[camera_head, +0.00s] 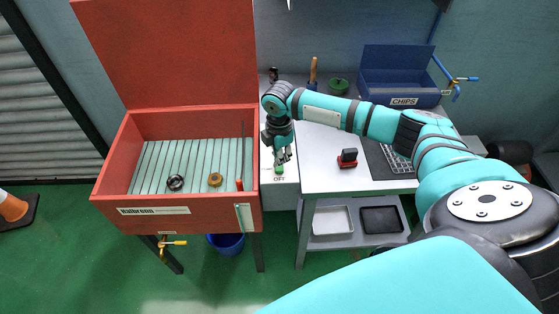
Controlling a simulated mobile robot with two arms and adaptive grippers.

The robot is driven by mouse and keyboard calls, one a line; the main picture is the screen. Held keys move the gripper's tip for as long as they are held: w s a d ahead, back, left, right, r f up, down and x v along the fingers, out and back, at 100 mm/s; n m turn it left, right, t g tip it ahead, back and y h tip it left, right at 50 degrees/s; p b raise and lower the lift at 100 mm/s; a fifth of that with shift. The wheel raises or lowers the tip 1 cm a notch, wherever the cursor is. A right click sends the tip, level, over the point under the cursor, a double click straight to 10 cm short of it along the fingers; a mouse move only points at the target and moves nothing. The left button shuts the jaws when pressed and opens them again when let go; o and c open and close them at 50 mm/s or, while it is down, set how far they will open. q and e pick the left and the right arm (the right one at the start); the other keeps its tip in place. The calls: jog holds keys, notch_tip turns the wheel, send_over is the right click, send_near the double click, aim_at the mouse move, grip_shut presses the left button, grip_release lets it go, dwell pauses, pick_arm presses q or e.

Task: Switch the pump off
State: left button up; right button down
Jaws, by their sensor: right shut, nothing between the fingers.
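A green pump button (279,169) sits on a pale panel between the red parts washer and the white cart, with an "OFF" label (279,179) just in front of it. My right gripper (284,158) is shut and empty. It points down right above or at the green button and partly hides it. I cannot tell whether the fingertips touch it. My left gripper is not in the picture.
The red washer (108,180) stands open at left, with two rings (175,182) and (215,180) on its slatted floor. A black-and-red item (348,158) and a keyboard-like grid (398,160) lie on the cart (325,178). A blue chips bin (400,90) stands behind.

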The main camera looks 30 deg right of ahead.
aim_at(279, 169)
jog(key=shift+f+b, duration=0.75)
jog(key=shift+f, duration=0.85)
dwell(0.7)
notch_tip(279, 169, up, 7)
jog(key=p, duration=0.7)
jog(key=shift+r+p, duration=0.1)
jog(key=shift+p, duration=0.2)
